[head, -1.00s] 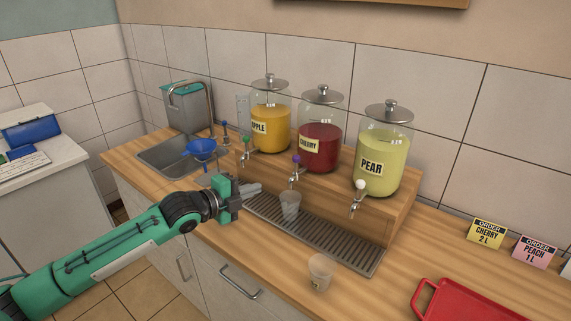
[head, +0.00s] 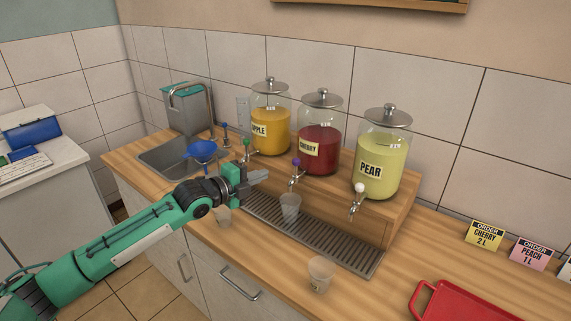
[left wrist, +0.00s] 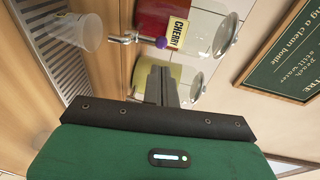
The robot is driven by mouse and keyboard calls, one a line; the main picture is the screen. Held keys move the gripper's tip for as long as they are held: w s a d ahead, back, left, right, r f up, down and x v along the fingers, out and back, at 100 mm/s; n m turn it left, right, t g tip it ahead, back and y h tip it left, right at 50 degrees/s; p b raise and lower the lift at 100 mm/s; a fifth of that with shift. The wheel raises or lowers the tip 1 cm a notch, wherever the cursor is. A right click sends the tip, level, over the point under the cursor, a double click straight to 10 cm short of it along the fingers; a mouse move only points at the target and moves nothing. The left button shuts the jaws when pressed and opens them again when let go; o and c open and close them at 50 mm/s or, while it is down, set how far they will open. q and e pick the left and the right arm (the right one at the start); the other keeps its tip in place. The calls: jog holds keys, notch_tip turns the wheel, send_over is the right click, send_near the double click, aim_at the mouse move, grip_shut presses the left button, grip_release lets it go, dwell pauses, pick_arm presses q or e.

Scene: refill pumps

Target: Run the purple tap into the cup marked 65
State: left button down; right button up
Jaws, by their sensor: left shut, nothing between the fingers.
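The purple tap knob (head: 296,162) sits on the spout of the cherry dispenser (head: 321,140), which holds dark red liquid. The knob also shows in the left wrist view (left wrist: 162,43). A clear cup (head: 290,206) stands upright on the drip grate below this tap; it shows in the left wrist view (left wrist: 75,28) and looks empty. I cannot read a 65 on any cup. My left gripper (head: 264,177) is shut and empty, to the left of the purple tap and apart from it. My right gripper is not in view.
The drip grate (head: 325,240) runs below the apple (head: 270,128) and pear (head: 381,165) dispensers too. One cup (head: 320,273) stands on the front counter, another (head: 223,217) below my left gripper. A blue funnel (head: 202,150) is by the sink; a red tray (head: 470,305) lies right.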

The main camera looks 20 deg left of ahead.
pick_arm(q)
jog(key=p, duration=0.3)
send_near(295, 159)
jog(key=x, duration=0.2)
jog(key=f+x, duration=0.1)
jog(key=x, duration=0.1)
jog(key=shift+w+d, duration=0.1)
jog(key=shift+d, duration=0.15)
jog(key=shift+w+d+f, duration=0.3)
jog(key=shift+w+d, duration=0.05)
jog(key=shift+w, duration=0.3)
jog(key=shift+w+r+g+p, duration=0.25)
jog(key=shift+g+p, duration=0.15)
jog(key=shift+p, duration=0.1)
jog(key=shift+w+d+r+g+y+p, duration=0.1)
jog(key=shift+w+r+g+y+p, duration=0.25)
jog(key=shift+g, duration=0.2)
jog(key=shift+w+d+r+g+y+p, duration=0.15)
jog(key=shift+r+g+y+p, duration=0.15)
jog(key=shift+g+p, duration=0.2)
jog(key=shift+w+d+n+g+y+p, duration=0.1)
jog(key=shift+w+n+g+y+p, duration=0.25)
jog(key=shift+g, duration=0.2)
jog(key=shift+w+d+f+g, duration=0.1)
jog(key=shift+w+f+g, duration=0.1)
jog(key=shift+g, duration=0.2)
jog(key=shift+r, duration=0.15)
dwell(3.5)
